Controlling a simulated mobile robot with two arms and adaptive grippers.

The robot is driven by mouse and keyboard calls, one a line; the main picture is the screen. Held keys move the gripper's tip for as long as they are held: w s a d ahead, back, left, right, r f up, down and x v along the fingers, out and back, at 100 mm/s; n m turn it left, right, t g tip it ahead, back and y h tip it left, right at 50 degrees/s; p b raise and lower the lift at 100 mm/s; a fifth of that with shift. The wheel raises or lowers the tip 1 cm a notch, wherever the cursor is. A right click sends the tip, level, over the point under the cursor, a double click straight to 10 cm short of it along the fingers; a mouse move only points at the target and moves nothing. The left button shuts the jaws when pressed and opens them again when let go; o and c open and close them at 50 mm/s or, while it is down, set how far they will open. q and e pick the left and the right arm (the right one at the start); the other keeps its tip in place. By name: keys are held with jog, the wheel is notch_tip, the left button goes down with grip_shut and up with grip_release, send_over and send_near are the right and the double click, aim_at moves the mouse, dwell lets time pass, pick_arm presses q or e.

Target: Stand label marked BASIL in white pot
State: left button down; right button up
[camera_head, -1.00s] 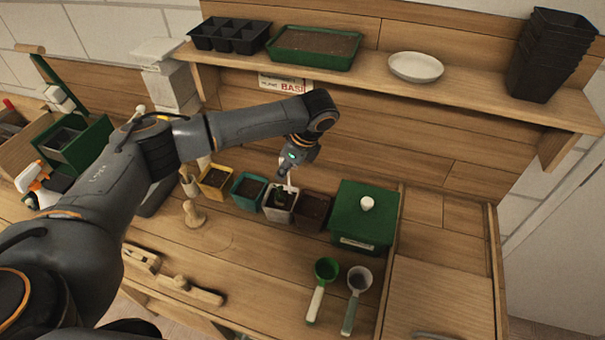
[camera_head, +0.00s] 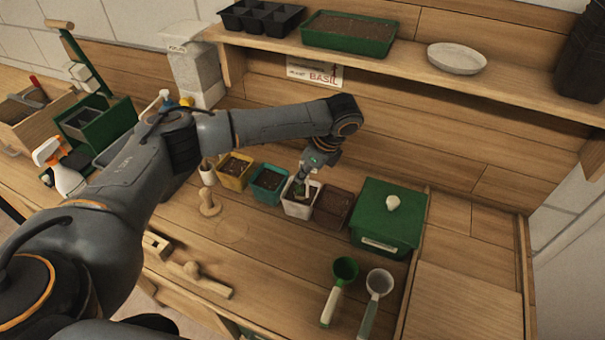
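The white pot (camera_head: 299,211) stands on the bench in a row of small pots, between the teal and the brown one. My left gripper (camera_head: 301,188) points down over the white pot, its tips at or just inside the rim. A small pale and green bit shows at the fingers, too small to tell if it is a label. I cannot read any BASIL marking there, nor see whether the fingers are shut. A card reading BASIL (camera_head: 315,73) is on the back wall below the shelf. My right gripper is not in view.
Close beside the white pot stand the teal pot (camera_head: 269,185) and the brown pot (camera_head: 333,208). A green lidded box (camera_head: 385,225) is to the right. Two scoops (camera_head: 337,290) lie in front. A wooden dibber (camera_head: 208,204) stands at left. The shelf (camera_head: 400,72) overhangs behind.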

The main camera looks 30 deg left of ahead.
pick_arm(q)
jog(key=shift+f+b, duration=0.3)
jog(key=shift+f, duration=1.8)
jog(key=shift+f+b, duration=0.3)
jog(key=shift+f, duration=1.25)
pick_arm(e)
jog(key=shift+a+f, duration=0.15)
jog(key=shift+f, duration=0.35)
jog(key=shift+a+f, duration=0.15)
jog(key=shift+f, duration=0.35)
pick_arm(q)
jog(key=c, duration=1.4)
grip_release()
jog(key=shift+c, duration=0.2)
